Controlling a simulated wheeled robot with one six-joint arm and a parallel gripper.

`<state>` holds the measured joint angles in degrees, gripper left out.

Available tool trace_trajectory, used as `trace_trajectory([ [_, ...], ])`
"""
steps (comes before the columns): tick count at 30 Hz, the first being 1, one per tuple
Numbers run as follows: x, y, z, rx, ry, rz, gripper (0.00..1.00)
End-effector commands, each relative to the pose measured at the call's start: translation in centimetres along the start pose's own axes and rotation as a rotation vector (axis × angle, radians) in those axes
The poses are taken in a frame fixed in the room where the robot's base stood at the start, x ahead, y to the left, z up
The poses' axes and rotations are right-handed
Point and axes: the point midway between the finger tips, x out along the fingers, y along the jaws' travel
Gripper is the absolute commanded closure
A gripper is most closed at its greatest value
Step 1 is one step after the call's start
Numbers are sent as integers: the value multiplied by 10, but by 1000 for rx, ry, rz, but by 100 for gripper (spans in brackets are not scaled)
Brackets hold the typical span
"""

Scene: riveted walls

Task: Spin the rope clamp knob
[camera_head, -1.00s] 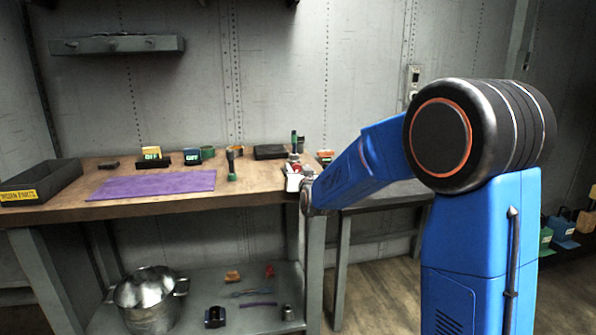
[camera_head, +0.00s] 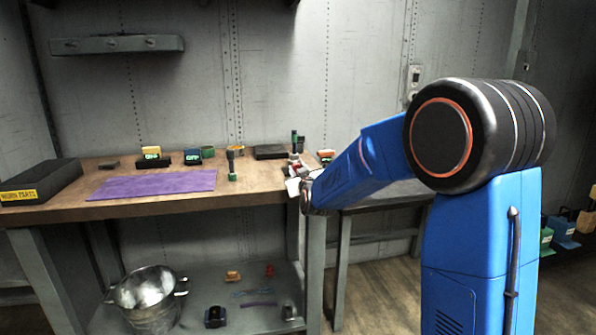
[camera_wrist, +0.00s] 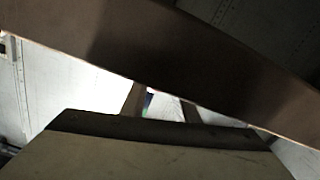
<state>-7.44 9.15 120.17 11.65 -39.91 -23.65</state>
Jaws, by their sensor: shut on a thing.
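My gripper (camera_head: 293,184) is at the right end of the workbench, seen small and partly hidden by my own wrist. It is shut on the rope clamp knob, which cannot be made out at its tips. A small fixture with grey and red parts (camera_head: 294,161) stands just beyond my gripper and looks like the rope clamp. In the wrist view a tan-grey block fills the bottom and a broad brown board crosses above it. The contact is hidden there.
The workbench also holds a purple mat (camera_head: 150,185), a black parts tray (camera_head: 40,183) at the left, ON and OFF blocks (camera_head: 192,157) and a dark upright tool with a green foot (camera_head: 232,164). A metal pot (camera_head: 150,305) and small items sit on the lower shelf.

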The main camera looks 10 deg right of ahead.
Motion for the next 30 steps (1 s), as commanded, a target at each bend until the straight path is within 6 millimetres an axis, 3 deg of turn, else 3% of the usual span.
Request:
trace_trajectory([
  [11,0,0,0,-23,0,0,95],
  [12,0,0,0,-23,0,0,65],
  [14,0,0,0,-23,0,0,54],
  [24,-2,0,0,-22,0,0,54],
  [30,-23,0,-1,-22,0,-1,54],
])
